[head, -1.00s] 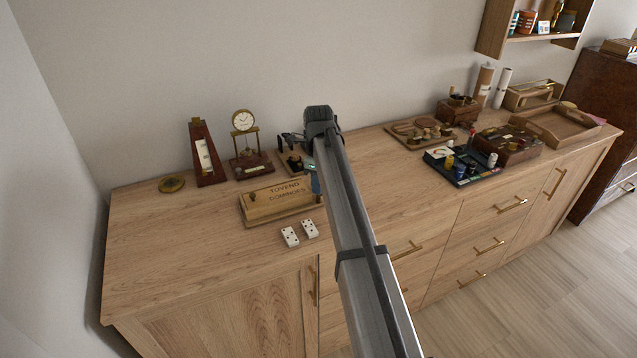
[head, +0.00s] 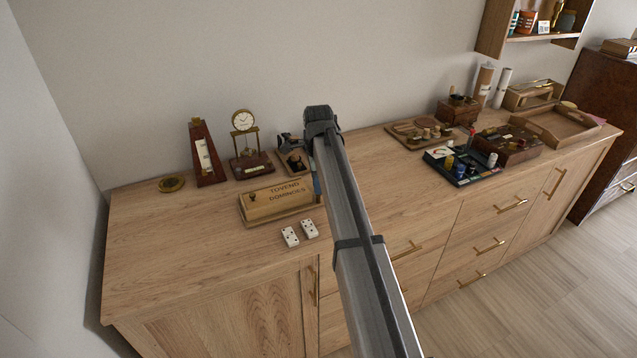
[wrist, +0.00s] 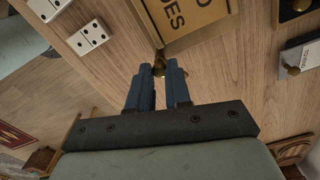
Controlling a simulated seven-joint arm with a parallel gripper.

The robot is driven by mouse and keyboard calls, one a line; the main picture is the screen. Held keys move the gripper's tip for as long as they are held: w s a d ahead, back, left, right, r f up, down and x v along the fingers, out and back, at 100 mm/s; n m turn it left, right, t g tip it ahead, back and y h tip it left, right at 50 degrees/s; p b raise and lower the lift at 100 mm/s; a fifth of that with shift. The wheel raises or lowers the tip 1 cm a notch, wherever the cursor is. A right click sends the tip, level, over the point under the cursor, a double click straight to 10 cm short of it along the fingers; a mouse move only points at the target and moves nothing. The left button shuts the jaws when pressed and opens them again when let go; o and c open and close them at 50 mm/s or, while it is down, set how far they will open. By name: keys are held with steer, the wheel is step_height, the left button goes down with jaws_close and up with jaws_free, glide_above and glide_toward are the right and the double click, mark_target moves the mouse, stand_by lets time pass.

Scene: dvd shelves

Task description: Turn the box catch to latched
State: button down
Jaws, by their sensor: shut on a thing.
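The wooden domino box (head: 278,200), its lid printed "TOVEND DOMINOES", lies on the cabinet top; part of it shows at the top of the wrist view (wrist: 185,14). My gripper (wrist: 159,74) is at the box's end, its blue fingers closed around a small brass piece, seemingly the box catch (wrist: 159,66). Only a little of the catch shows between the fingertips, so I cannot tell whether it is latched. In the head view my arm hides the catch and the box's right end; a finger of my gripper (head: 316,186) shows beside it.
Two white dominoes (head: 299,233) lie in front of the box. A metronome (head: 206,153), a clock (head: 246,146) and a brass disc (head: 171,184) stand behind and left. A game tray (head: 463,166) is to the right. The cabinet top's front left (head: 180,250) is clear.

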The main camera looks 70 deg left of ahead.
steer(key=n, duration=1.2)
stand_by(0.5)
steer(key=c, duration=1.1)
jaws_free()
steer(key=shift+r, duration=0.15)
step_height(320, 180, up, 14)
steer(key=shift+f, duration=0.2)
